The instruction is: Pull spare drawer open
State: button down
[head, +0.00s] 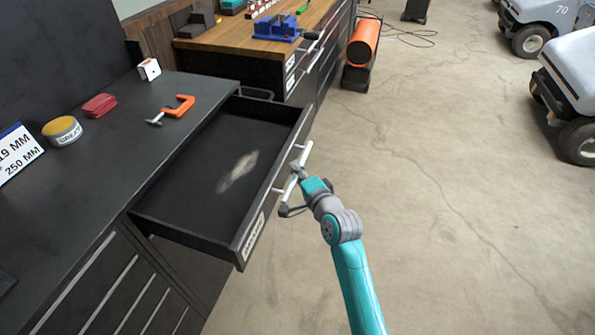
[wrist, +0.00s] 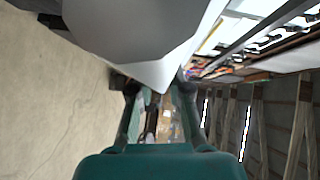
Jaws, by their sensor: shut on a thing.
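The drawer (head: 190,195) is pulled well out from the dark cabinet in the head view. It is empty apart from a pale worn patch on its floor. A white bar handle (head: 291,174) and a label (head: 253,237) are on its front. My gripper (head: 297,172) is at the handle, outside the drawer front, and is shut on it. In the wrist view my gripper (wrist: 158,100) points forward and a large pale surface above it hides part of the fingertips. The exact finger contact is too small to see.
The dark worktop holds an orange clamp (head: 180,106), a red block (head: 99,106), a yellow tin (head: 62,131) and a white cube (head: 149,69). A blue vise (head: 276,27) sits on the wooden bench. The floor to the right is clear up to the carts (head: 567,85).

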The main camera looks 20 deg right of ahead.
jog(key=shift+s+d, duration=0.1)
jog(key=c, duration=1.1)
grip_release()
jog(key=s+d+r, duration=0.1)
jog(key=s, duration=1)
jog(key=shift+s+d+r, duration=0.3)
jog(key=shift+s+d, duration=0.05)
jog(key=shift+s, duration=0.05)
jog(key=shift+f, duration=0.1)
